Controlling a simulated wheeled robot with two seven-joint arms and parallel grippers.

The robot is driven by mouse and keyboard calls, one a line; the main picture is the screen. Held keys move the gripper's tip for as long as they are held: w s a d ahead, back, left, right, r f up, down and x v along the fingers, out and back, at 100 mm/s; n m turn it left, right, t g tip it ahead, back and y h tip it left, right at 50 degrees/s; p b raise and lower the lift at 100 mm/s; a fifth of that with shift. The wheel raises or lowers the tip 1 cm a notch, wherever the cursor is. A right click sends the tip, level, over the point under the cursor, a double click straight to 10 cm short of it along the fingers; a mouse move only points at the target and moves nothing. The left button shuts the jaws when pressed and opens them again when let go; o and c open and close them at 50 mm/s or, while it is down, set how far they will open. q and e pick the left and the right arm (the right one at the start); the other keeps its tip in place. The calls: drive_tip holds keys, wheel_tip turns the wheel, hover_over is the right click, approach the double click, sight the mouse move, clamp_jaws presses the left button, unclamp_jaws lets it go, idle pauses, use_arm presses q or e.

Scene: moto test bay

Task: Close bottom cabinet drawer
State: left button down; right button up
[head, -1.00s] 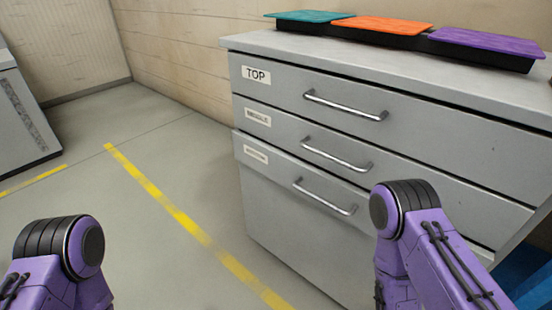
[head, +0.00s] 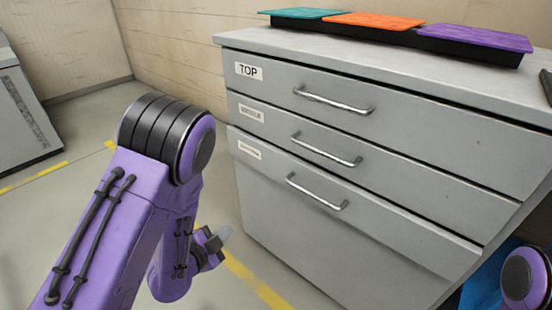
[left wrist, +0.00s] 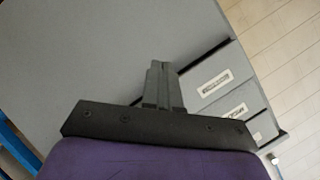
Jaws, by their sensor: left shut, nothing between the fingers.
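The grey cabinet's bottom drawer (head: 400,226) is the lowest of three labelled drawers. It has a silver bar handle (head: 317,192) and its front stands out slightly from the cabinet body. My left gripper (head: 223,234) is low, in front of and left of the cabinet, partly behind my own arm. Its fingers also show in the left wrist view (left wrist: 160,86), shut and empty, with the cabinet side and label plates beyond. I cannot tell whether they touch the cabinet. My right gripper is out of view.
The top drawer (head: 400,120) and middle drawer (head: 400,175) look flush. A blue object (head: 482,288) is at the lower right. Yellow-lined floor (head: 260,285) lies open at left.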

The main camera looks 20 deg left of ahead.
sight(276, 153)
use_arm(q)
drive_tip(key=w+d+r+m+t+h, duration=0.1)
drive_tip(key=w+r+m+t+h, duration=0.15)
drive_tip(key=r+m, duration=0.45)
drive_tip(key=w+d+r+m+t+h, duration=0.1)
drive_tip(key=r+m+h, duration=0.3)
drive_tip(key=r, duration=0.5)
drive_tip(key=shift+m+y, duration=0.3)
drive_tip(key=shift+y, duration=0.35)
drive_tip(key=x, duration=0.8)
drive_tip(key=f+x, duration=0.1)
drive_tip(key=x, duration=0.3)
drive_tip(key=shift+w, duration=0.2)
drive_tip(key=shift+w+d, duration=0.3)
drive_tip(key=shift+w, duration=0.3)
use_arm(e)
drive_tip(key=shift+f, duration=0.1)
